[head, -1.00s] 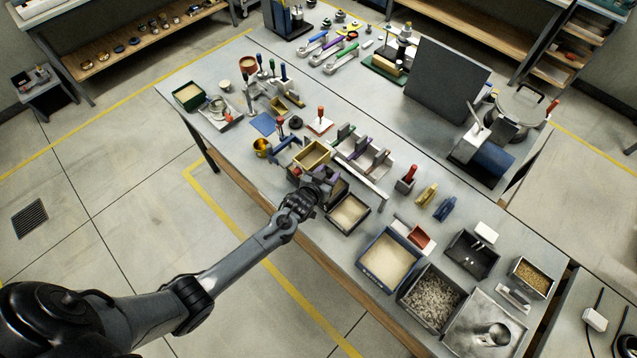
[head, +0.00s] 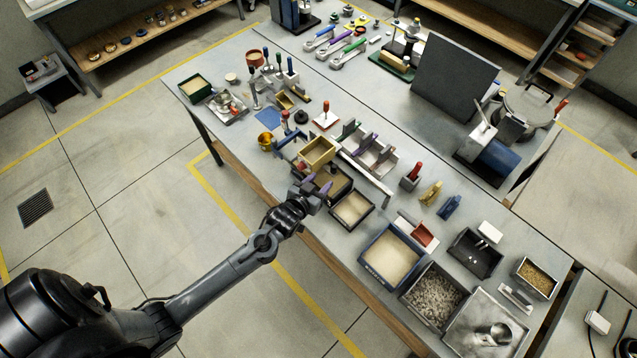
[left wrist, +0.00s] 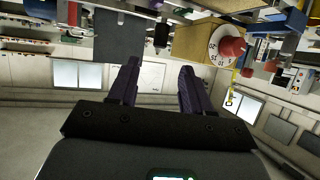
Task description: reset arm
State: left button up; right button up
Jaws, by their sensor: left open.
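My left gripper (head: 318,188) is over the near edge of the long workbench (head: 225,140), just in front of a dark box beside the sand-filled tray (head: 352,208). Its two purple-black fingers (left wrist: 155,85) stand apart in the left wrist view, with nothing between them. The wrist view looks upside down, with the bench things along its top edge. A tan box (head: 318,152) stands just beyond the gripper; its side shows in the wrist view (left wrist: 192,48) beside a red knob on a white dial (left wrist: 230,45). My right gripper is not in view.
To the right on the bench are a blue-rimmed sand tray (head: 366,283), a gravel bin (head: 432,298) and a metal tray (head: 462,335). A rack with upright dividers (head: 372,160) stands behind the gripper. The floor in front of the bench is clear.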

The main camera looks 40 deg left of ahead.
pick_arm(q)
jog(key=s+d+r+m+g+p, duration=0.1)
jog(key=s+d+r+g+p, duration=0.1)
jog(key=s, duration=0.6)
jog(key=s+d+r+m+g+h+p, duration=0.1)
jog(key=s+d+r+g+p, duration=0.1)
jog(key=s+r+g, duration=0.2)
jog(key=s+d+r+m+g+p, duration=0.1)
jog(key=s+d+r+g+p, duration=0.1)
jog(key=s+r, duration=0.5)
jog(key=s+g, duration=0.1)
jog(key=s, duration=0.5)
jog(key=shift+r+g+h, duration=0.3)
jog(key=shift+g, duration=0.1)
jog(key=shift+d, duration=0.1)
jog(key=shift+s, duration=0.1)
